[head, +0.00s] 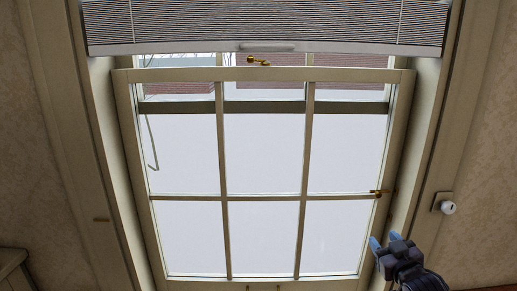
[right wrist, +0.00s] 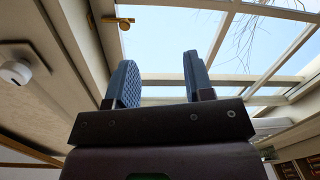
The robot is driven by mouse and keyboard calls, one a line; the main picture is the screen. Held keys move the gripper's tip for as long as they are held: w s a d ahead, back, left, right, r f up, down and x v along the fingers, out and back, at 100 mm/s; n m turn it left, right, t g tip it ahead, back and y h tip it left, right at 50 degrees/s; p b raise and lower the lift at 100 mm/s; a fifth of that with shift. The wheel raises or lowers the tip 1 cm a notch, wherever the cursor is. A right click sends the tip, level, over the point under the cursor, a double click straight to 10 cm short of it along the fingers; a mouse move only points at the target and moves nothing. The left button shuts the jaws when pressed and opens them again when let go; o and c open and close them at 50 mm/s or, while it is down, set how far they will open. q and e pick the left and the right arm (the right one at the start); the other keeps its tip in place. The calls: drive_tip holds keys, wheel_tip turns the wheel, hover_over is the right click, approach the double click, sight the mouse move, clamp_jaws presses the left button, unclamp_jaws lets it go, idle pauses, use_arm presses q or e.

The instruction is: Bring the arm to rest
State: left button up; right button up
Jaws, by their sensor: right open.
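My right gripper (head: 384,243) is at the lower right of the head view, in front of the right side of the window frame. It also shows in the right wrist view (right wrist: 158,82), where its two blue-padded fingers stand apart with nothing between them. It is below the brass window handle (head: 377,192) and apart from it. The handle also shows in the right wrist view (right wrist: 118,20). My left gripper is in neither view.
A window sash (head: 225,150) with several panes fills the middle, tilted in its frame. A pleated blind (head: 265,22) hangs above, near a brass catch (head: 258,61). A white knob (head: 447,207) is on the right-hand trim. A furniture corner (head: 12,262) shows at lower left.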

drive_tip(key=s+a+f+m+g, duration=0.1)
drive_tip(key=s+a+f+g, duration=0.1)
drive_tip(key=s+f, duration=0.9)
drive_tip(key=s+a+f+m+g+h, duration=0.1)
drive_tip(key=s+a+f+g, duration=0.2)
drive_tip(key=s+f, duration=0.9)
drive_tip(key=s, duration=0.6)
drive_tip(key=shift+s+m+g, duration=0.3)
drive_tip(key=shift+g, duration=0.1)
drive_tip(key=shift+r, duration=0.1)
